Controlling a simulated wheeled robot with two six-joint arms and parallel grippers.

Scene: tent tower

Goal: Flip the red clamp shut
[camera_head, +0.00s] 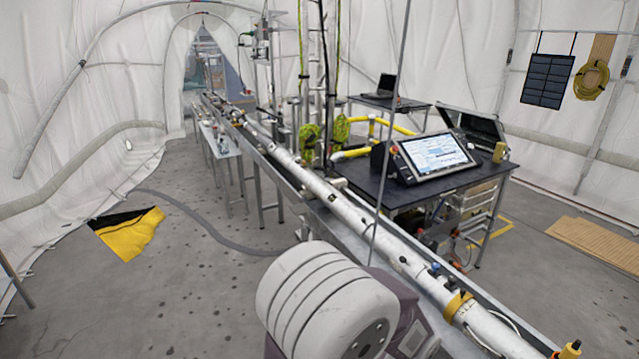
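I cannot make out a red clamp in the head view. A long white pipe (350,213) runs in a metal channel from the far end of the tent to the lower right. A yellow band (457,304) sits around its near part, with small dark fittings beside it. Small fittings at the pipe's far end are too small to tell apart. Neither of my grippers is in view.
A large pale ribbed form fills the bottom middle and hides the floor there. A dark table (455,180) with a tilted screen (434,154) stands right of the pipe. A grey hose (205,226) and a yellow-black mat (128,233) lie on the left floor, otherwise mostly clear.

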